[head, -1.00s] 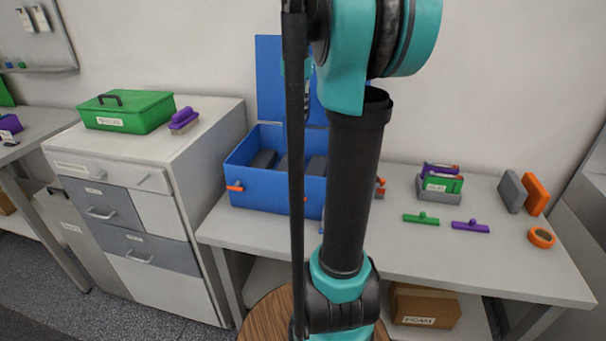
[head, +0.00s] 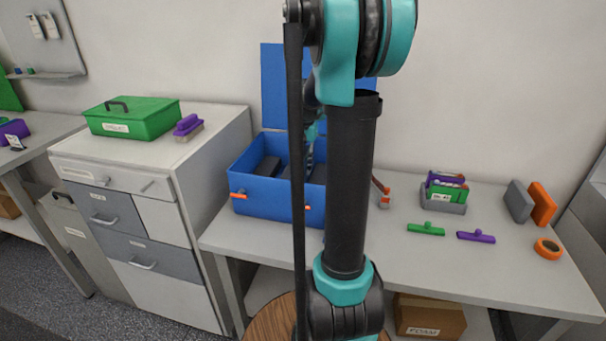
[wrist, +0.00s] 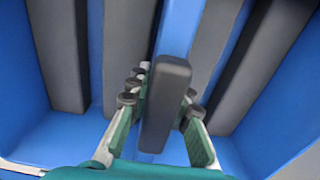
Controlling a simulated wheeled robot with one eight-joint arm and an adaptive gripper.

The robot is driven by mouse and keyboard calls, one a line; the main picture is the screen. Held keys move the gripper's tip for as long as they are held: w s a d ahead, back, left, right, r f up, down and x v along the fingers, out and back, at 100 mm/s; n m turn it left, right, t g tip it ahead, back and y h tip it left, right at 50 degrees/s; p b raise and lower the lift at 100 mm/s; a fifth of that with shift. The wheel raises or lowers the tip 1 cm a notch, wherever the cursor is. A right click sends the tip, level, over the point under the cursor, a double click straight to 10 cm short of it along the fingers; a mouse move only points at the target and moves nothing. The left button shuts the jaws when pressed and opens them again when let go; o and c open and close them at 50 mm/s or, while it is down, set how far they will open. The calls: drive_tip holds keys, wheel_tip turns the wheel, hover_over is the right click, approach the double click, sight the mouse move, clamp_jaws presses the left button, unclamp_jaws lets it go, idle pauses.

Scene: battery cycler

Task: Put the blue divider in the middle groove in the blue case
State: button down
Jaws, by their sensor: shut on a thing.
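The open blue case (head: 262,195) stands on the bench, its lid raised behind it. In the wrist view dark grey blocks (wrist: 58,55) run lengthwise inside the blue case (wrist: 100,40), with gaps between them. My gripper (wrist: 163,95) is shut on the dark grip of the blue divider (wrist: 181,25), whose bright blue strip runs along the middle gap between two blocks. How deep the divider sits in the groove cannot be told. In the head view my gripper (head: 311,150) is low at the case, partly hidden by my arm.
Right of the case are a small rack (head: 446,194), a green tool (head: 426,229), a purple tool (head: 476,237), an orange tape roll (head: 547,246) and upright panels (head: 519,201). A green box (head: 132,120) and purple brush (head: 187,126) stand on the cabinet at left.

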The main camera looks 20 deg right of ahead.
sight(303, 151)
drive_tip(key=shift+f, duration=1.6)
drive_tip(key=c, duration=1.4)
unclamp_jaws()
drive_tip(key=shift+f, duration=0.1)
drive_tip(key=shift+o, duration=0.2)
wheel_tip(303, 151, up, 12)
drive_tip(key=shift+r, duration=0.15)
